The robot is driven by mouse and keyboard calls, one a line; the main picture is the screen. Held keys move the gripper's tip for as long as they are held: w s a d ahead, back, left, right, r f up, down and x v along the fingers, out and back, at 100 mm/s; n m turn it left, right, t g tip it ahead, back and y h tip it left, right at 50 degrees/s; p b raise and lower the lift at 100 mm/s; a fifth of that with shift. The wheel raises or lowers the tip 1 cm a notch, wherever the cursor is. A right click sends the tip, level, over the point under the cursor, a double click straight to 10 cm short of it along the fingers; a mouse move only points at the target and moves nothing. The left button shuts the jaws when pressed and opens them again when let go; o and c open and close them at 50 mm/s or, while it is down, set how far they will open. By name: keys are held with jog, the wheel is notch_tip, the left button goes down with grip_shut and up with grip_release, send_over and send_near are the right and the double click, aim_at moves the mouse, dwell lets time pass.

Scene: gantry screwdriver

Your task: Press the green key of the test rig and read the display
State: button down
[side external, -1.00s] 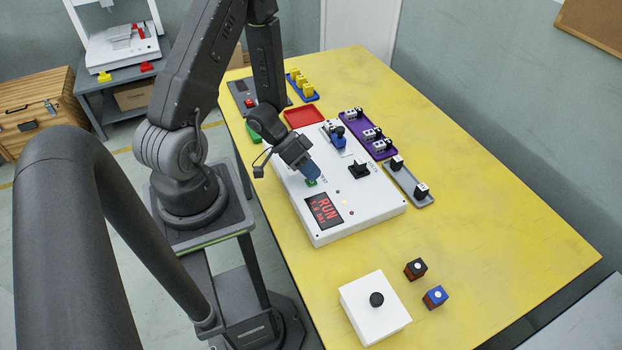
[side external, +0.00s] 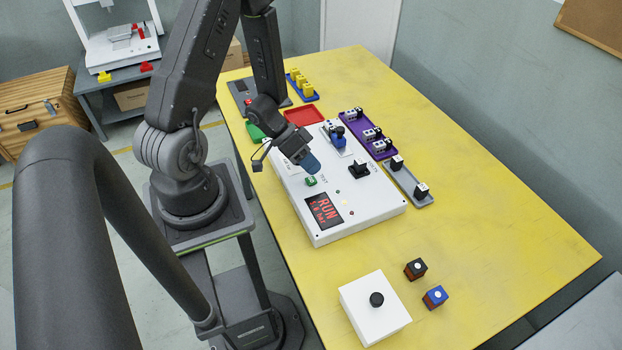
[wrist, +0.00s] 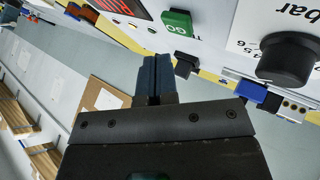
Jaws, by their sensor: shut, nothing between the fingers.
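The test rig (side external: 352,224) is a white box on the yellow table. Its green key (side external: 311,181) is uncovered in the side view, and in the wrist view the key (wrist: 177,22) carries white "GO" lettering. The display (side external: 323,210) glows with red text, "RUN" on top; the smaller second line is too small to read surely. The display's corner (wrist: 127,8) also shows in the wrist view. My gripper (side external: 313,166) has blue fingers, shut and empty, above the panel just beyond the key and apart from it. The fingers (wrist: 157,76) are together in the wrist view.
A black switch (side external: 358,170) and a blue part in a fixture (side external: 339,139) stand up from the rig. Purple (side external: 380,150) and grey trays (side external: 412,190) lie along its right. A white box with a black button (side external: 375,311) is in front. The table's right side is clear.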

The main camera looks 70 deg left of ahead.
jog(key=shift+r, duration=2.25)
jog(key=shift+w, duration=0.1)
jog(key=w+a+r+t+y, duration=0.2)
jog(key=w+r+y, duration=0.2)
jog(key=w, duration=0.1)
notch_tip(320, 180, up, 15)
jog(key=n+y, duration=0.2)
jog(key=y, duration=0.5)
send_over(311, 178)
jog(key=w, duration=0.3)
jog(key=s+d+r+m+g+h, duration=0.1)
jog(key=s+d+r+h, duration=0.3)
jog(key=s+d, duration=0.6)
jog(key=shift+d+r+g, duration=0.3)
jog(key=shift+d+g, duration=0.15)
jog(key=shift+g, duration=0.35)
jog(key=c, duration=1.8)
grip_release()
jog(key=shift+w, duration=0.1)
